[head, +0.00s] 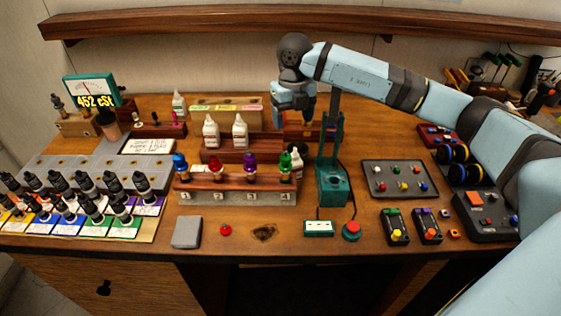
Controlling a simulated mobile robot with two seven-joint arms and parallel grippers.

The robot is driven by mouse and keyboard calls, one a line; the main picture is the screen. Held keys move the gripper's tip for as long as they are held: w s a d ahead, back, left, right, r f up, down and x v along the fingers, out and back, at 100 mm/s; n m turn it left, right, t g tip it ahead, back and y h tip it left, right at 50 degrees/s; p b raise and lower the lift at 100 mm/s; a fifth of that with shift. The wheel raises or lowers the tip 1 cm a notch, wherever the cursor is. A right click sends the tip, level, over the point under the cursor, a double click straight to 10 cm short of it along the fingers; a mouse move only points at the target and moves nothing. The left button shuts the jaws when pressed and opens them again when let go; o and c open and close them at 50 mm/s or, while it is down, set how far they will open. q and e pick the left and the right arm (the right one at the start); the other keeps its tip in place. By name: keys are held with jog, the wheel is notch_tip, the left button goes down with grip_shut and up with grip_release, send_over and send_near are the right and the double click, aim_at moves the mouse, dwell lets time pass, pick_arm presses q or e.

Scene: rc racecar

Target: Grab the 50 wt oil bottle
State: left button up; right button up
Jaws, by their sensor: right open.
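Several small white oil bottles are in view. Two stand upright side by side in the dark wooden stand (255,148) at the middle, a left bottle (211,132) and a right bottle (240,132). Another white bottle (178,104) stands farther back to the left, and one (297,164) stands to the right, beside the shock rack. Their labels are too small to read, so I cannot tell which is 50 wt. My right gripper (293,121) points down above the back of the bench, right of the two middle bottles. It is open and apart from them. My left gripper is not in view.
A teal press (332,188) stands just right of the bottles, near my right arm. A rack (240,197) with several coloured shocks stands in front.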

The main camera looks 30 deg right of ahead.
aim_at(293, 156)
jog(key=f, duration=0.1)
jog(key=s+f, duration=0.1)
jog(key=f, duration=0.2)
jog(key=shift+s, duration=0.25)
jog(key=f, duration=0.2)
jog(key=shift+w+f+p, duration=0.25)
jog(key=shift+f+p, duration=0.1)
jog(key=shift+f, duration=0.4)
jog(key=shift+d+f, duration=0.1)
jog(key=shift+f, duration=0.4)
notch_tip(293, 156, down, 4)
jog(key=shift+w+f+p, duration=0.15)
jog(key=shift+p, duration=0.35)
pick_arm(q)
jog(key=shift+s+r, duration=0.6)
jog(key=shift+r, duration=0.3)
pick_arm(e)
jog(key=shift+c, duration=0.4)
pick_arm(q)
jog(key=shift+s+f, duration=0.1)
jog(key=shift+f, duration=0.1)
pick_arm(e)
jog(key=c, duration=0.9)
